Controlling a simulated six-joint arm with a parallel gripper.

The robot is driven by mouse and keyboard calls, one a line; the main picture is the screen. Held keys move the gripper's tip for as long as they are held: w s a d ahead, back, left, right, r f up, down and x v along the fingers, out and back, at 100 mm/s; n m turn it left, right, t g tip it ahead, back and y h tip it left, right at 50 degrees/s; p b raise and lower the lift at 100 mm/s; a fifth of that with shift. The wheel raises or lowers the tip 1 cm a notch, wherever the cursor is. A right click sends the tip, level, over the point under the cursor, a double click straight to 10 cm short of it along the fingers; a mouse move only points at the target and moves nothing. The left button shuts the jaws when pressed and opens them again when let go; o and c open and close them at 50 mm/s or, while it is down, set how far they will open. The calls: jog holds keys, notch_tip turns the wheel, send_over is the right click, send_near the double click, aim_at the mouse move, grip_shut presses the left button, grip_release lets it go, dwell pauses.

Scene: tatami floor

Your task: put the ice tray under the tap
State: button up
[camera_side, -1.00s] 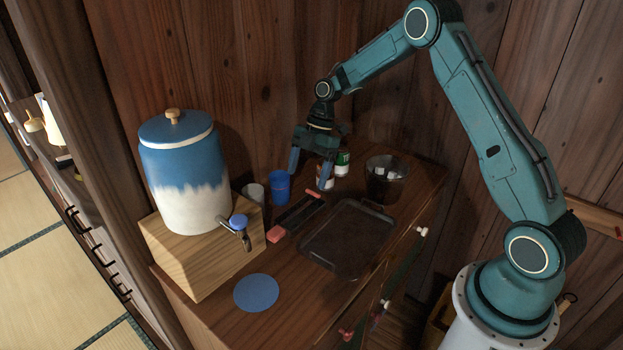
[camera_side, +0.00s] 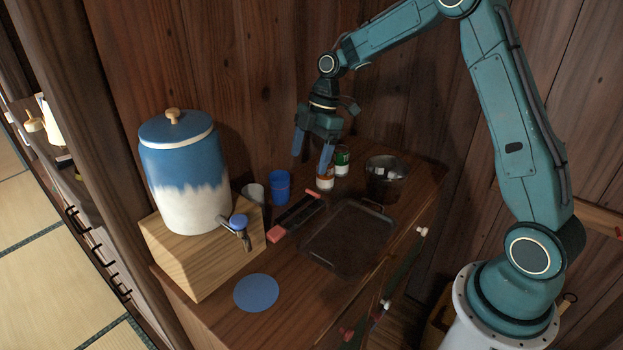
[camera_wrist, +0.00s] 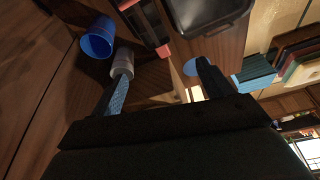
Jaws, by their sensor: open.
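A dark, narrow tray with coral-red ends (camera_side: 297,214), which looks like the ice tray, lies on the cabinet top behind a flat black tray. It also shows at the top of the wrist view (camera_wrist: 146,24). The tap (camera_side: 238,223) is on the front of a blue and white dispenser (camera_side: 186,180), which stands on a wooden block at the left. A flat blue disc (camera_side: 256,292) lies on the cabinet top in front of the block, near the tap. My gripper (camera_side: 312,160) is open and empty, pointing down above the back of the cabinet, behind the narrow tray.
A blue cup (camera_side: 280,187) and a grey cup (camera_side: 254,192) stand between dispenser and gripper. An orange-white can (camera_side: 325,183), a green-white can (camera_side: 342,160) and a dark bucket (camera_side: 385,176) stand at the back right. The black tray (camera_side: 345,238) fills the middle front.

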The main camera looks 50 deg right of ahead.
jog(key=s+a+r+m+t+h, duration=0.1)
jog(key=s+a+r+m, duration=0.1)
jog(key=s+r+m, duration=0.35)
jog(key=s+a+r+m+t+h, duration=0.1)
jog(key=s+a+r+m, duration=0.15)
jog(key=s+r, duration=0.55)
jog(key=s+r+m+t+h, duration=0.1)
jog(key=s+m+t, duration=0.2)
jog(key=s+m, duration=0.4)
jog(key=s, duration=0.9)
jog(key=shift+a+r+m+h, duration=0.15)
jog(key=shift+a+m+h, duration=0.15)
jog(key=shift+a, duration=0.05)
jog(key=c, duration=0.4)
jog(key=shift+c, duration=0.6)
jog(key=shift+w, duration=0.1)
